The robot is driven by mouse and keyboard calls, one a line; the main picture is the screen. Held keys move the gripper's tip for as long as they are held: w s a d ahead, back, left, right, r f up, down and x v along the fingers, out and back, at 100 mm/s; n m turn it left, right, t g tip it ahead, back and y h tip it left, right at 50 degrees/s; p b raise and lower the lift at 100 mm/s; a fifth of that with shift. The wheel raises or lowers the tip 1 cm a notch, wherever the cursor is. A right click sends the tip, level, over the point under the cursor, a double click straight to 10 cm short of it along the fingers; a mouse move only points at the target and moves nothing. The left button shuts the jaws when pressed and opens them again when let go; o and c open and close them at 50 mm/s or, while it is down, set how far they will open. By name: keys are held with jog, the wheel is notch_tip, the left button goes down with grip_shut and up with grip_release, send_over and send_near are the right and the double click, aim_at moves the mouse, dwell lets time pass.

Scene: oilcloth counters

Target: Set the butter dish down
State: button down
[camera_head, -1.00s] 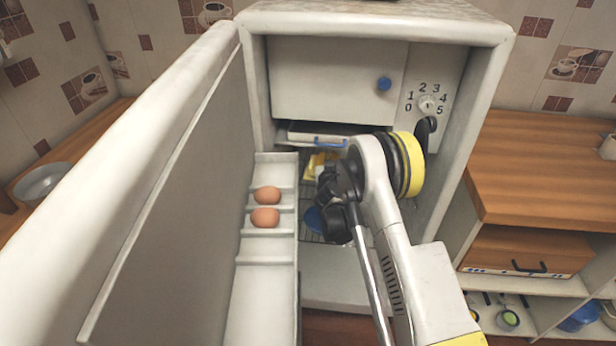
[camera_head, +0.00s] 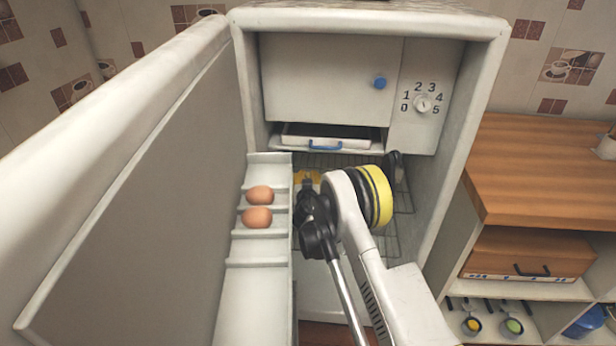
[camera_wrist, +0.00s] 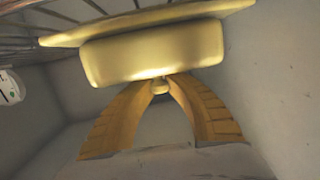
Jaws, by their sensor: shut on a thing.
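The yellow butter dish (camera_wrist: 152,52) fills the top of the wrist view, with its wide flat base edge (camera_wrist: 210,12) beyond the lid. My gripper (camera_wrist: 160,86) is shut on the small knob of the lid, with its two orange fingers meeting there. In the head view my arm reaches into the open fridge (camera_head: 446,125), and its links hide most of the gripper. A small yellow patch (camera_head: 313,176) shows behind them; I cannot tell whether it is dish or finger. Wire bars (camera_wrist: 30,22) lie close beyond the dish; contact cannot be told.
The open fridge door (camera_head: 130,190) stands on the left, with two eggs (camera_head: 258,206) in its rack. A white tray with a blue handle (camera_head: 325,145) sits above the wire shelf (camera_head: 400,195). A wooden counter (camera_head: 545,165) is at right. A round white thing (camera_wrist: 10,88) is at the wrist view's left.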

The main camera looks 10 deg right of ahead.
jog(key=c, duration=1.4)
grip_release()
jog(key=shift+f, duration=0.1)
jog(key=shift+r, duration=0.2)
jog(key=v, duration=1.2)
jog(key=s+d+r+g, duration=0.25)
jog(key=s+r, duration=0.35)
jog(key=r, duration=0.4)
jog(key=s+d+r+g, duration=0.2)
jog(key=s+d+r, duration=0.3)
jog(key=r, duration=0.5)
jog(key=s+a+n+g+y, duration=0.1)
jog(key=s+a+g, duration=0.1)
jog(key=s, duration=1.4)
jog(key=s+a+n+g+y, duration=0.1)
jog(key=s+a+g+y, duration=0.1)
jog(key=s, duration=1.3)
jog(key=shift+s+a+r+n+y+p, duration=0.3)
jog(key=shift+s+a+r+p, duration=0.05)
jog(key=shift+a+r+p, duration=0.1)
